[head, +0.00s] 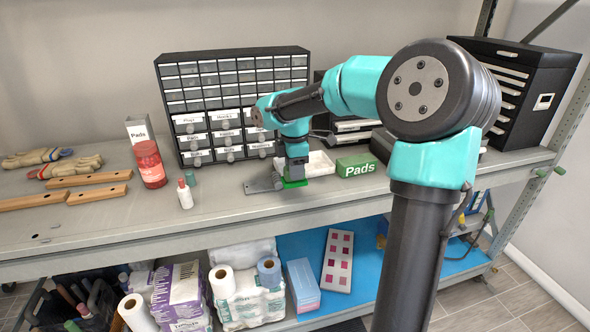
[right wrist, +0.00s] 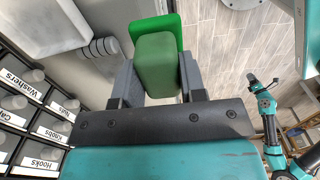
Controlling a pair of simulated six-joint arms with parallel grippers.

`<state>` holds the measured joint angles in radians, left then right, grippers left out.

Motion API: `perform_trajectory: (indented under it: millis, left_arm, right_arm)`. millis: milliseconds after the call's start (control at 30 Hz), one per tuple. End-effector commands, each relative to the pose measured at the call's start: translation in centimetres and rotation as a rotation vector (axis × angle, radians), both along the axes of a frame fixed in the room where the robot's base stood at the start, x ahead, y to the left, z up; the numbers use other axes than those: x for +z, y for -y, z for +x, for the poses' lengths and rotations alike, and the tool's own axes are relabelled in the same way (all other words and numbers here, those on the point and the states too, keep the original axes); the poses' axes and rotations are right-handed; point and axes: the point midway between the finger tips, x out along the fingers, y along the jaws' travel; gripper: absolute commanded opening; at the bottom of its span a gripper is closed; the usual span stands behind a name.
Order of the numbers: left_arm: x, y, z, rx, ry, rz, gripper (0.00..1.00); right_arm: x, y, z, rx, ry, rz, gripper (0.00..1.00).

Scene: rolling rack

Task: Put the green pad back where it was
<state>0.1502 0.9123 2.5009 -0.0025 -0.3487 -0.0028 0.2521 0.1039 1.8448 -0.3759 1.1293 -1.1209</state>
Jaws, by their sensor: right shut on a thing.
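My right gripper (head: 294,176) is low over the middle of the shelf top, pointing down, shut on the green pad (head: 296,184). In the right wrist view the green pad (right wrist: 157,65) sits between the two grey fingers (right wrist: 160,85), with a brighter green part at its far side. A green box labelled "Pads" (head: 357,166) stands to its right. A white tray (head: 320,163) is just behind and right of the gripper. Whether the pad touches the shelf I cannot tell. A small teal arm, seemingly my left, shows in the right wrist view; its gripper (right wrist: 258,80) is too small to read.
A labelled drawer cabinet (head: 235,105) stands behind. A flat grey metal piece (head: 262,186) lies left of the gripper. A red jar (head: 149,163), a white bottle (head: 184,195) and a "Pads" box (head: 138,129) are further left. The shelf's front edge (head: 230,225) is near.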

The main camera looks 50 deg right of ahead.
Motion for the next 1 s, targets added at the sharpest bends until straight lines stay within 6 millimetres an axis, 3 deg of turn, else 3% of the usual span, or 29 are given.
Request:
perform_trajectory:
  millis: [200,333,733,1000]
  left_arm:
    - [0.0,0.0,0.0,0.0,0.0,0.0,0.43]
    - [0.0,0.0,0.0,0.0,0.0,0.0,0.43]
    - [0.0,0.0,0.0,0.0,0.0,0.0,0.43]
    - [0.0,0.0,0.0,0.0,0.0,0.0,0.43]
  right_arm:
    - [-0.5,3.4,3.0,-0.003,-0.001,0.001,0.19]
    - [-0.6,4.6,4.0,-0.002,-0.001,0.001,0.19]
    - [-0.8,4.8,4.2,0.0,-0.002,0.001,0.19]
    - [-3.8,4.8,4.2,0.0,-0.002,0.0,0.19]
